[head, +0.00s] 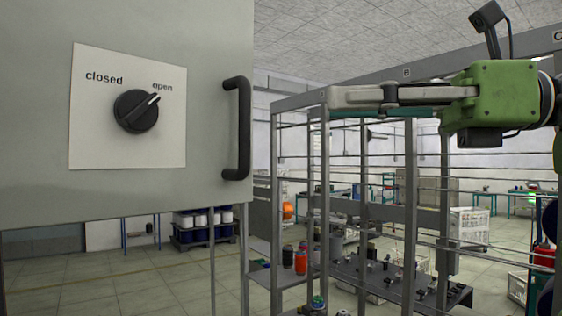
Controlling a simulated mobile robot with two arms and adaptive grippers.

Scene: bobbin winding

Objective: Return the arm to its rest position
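My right gripper (336,98) is in the upper right, coming in from the right edge with its grey fingers pointing left. It is seen from the side, so I cannot tell whether it is open or shut. Nothing shows held at its tips. It is apart, in the picture, from the grey cabinet door (40,200) on the left. On the door's white label plate (85,140), the black rotary knob (136,111) has its white mark pointing up and right toward "open". A black door handle (243,130) is at the door's right edge. My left gripper is not in view.
A grey metal rack (364,200) with several rods stands behind my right gripper. A white crate (470,228) and work tables are farther back. The tiled floor (120,285) shows at lower left.

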